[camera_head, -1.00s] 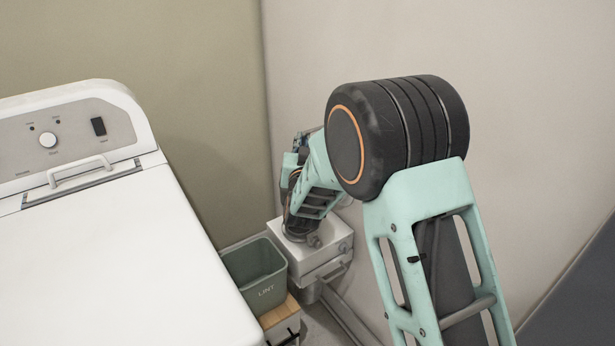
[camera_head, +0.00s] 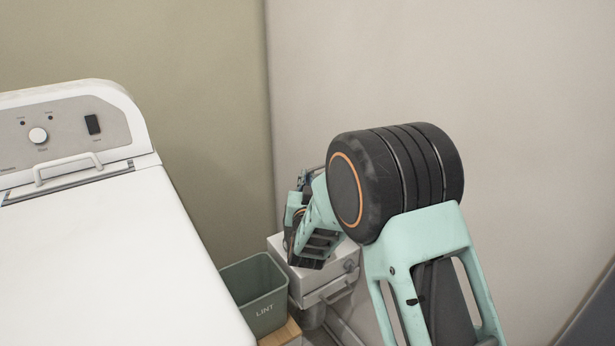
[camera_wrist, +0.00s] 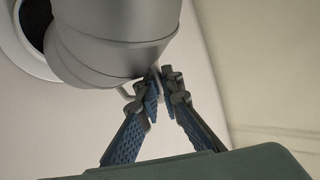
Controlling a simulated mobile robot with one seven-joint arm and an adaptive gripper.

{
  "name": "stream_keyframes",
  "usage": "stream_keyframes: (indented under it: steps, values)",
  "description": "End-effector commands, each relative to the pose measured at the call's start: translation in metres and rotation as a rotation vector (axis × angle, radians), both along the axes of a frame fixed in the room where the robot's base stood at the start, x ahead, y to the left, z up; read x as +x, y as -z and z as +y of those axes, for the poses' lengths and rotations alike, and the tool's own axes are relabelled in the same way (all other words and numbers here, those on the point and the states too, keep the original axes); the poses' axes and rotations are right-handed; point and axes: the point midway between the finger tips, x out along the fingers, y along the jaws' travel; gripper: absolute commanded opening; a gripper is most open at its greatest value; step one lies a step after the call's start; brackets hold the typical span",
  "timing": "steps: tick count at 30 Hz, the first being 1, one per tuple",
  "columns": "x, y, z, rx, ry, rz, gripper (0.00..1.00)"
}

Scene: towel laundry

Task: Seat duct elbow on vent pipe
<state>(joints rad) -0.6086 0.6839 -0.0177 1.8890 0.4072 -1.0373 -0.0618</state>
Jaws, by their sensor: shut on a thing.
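The grey metal duct elbow (camera_wrist: 110,35) fills the upper left of the wrist view, with its segment seams showing. My gripper (camera_wrist: 163,88) has its blue fingers shut at the elbow's lower right side, on what looks like a small tab or thin handle there. A white round collar with a dark opening (camera_wrist: 35,24), possibly the vent pipe's mouth, lies behind the elbow's left end. The elbow overlaps it, and I cannot tell whether they touch.
A white washer or dryer (camera_head: 90,240) stands at left. A green LINT bin (camera_head: 258,310) sits beside it. A white box (camera_head: 335,280) with a knob and handle stands against the wall under my wrist. The light wall at right is bare.

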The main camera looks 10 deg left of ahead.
Motion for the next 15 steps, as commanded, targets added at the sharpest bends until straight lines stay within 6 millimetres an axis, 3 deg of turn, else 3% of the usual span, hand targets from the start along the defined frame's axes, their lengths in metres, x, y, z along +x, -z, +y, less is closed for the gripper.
stream_keyframes:
  steps: [6,15]
  values:
    - [0.0001,0.0119,0.0,0.0,0.0,-0.002,0.0]
    - [0.0001,0.0125,0.0001,0.0,0.0,-0.002,0.0]
